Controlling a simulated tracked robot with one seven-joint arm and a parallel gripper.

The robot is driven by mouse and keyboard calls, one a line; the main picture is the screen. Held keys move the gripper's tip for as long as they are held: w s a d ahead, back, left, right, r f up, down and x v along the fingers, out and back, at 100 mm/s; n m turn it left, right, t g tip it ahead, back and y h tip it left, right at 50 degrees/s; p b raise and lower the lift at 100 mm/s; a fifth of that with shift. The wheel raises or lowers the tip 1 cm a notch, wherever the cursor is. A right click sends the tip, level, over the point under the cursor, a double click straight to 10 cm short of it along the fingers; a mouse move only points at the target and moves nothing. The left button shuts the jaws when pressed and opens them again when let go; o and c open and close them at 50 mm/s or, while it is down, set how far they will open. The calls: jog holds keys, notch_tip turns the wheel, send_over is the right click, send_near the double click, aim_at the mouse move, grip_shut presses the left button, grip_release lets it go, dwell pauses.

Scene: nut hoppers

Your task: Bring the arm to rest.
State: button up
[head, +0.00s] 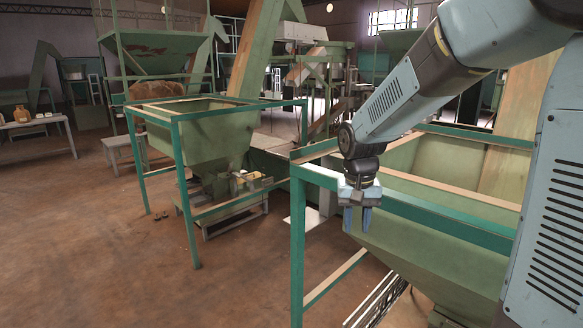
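My arm reaches in from the right side of the head view and bends down at the wrist. My gripper (357,218) hangs below it, fingers pointing down, by the near corner of a green-framed hopper. Its two bluish fingers look a little apart, with a narrow gap between the tips. Nothing shows between them. The gripper overlaps the hopper's green rail in the picture; I cannot tell whether they touch.
The near hopper (428,262) fills the lower right. A second green hopper (212,137) stands left of centre. A table (42,122) with small items is at the far left. Open brown floor (80,235) lies at the left. More machinery stands behind.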

jog(key=s+d+r+t, duration=0.2)
jog(key=s+d+r, duration=0.2)
jog(key=s, duration=0.5)
jog(key=s+d+r+n+t, duration=0.1)
jog(key=s+d+r+t, duration=0.2)
jog(key=s+r, duration=0.4)
jog(key=s+d, duration=0.1)
jog(key=s, duration=0.2)
jog(key=shift+c, duration=0.4)
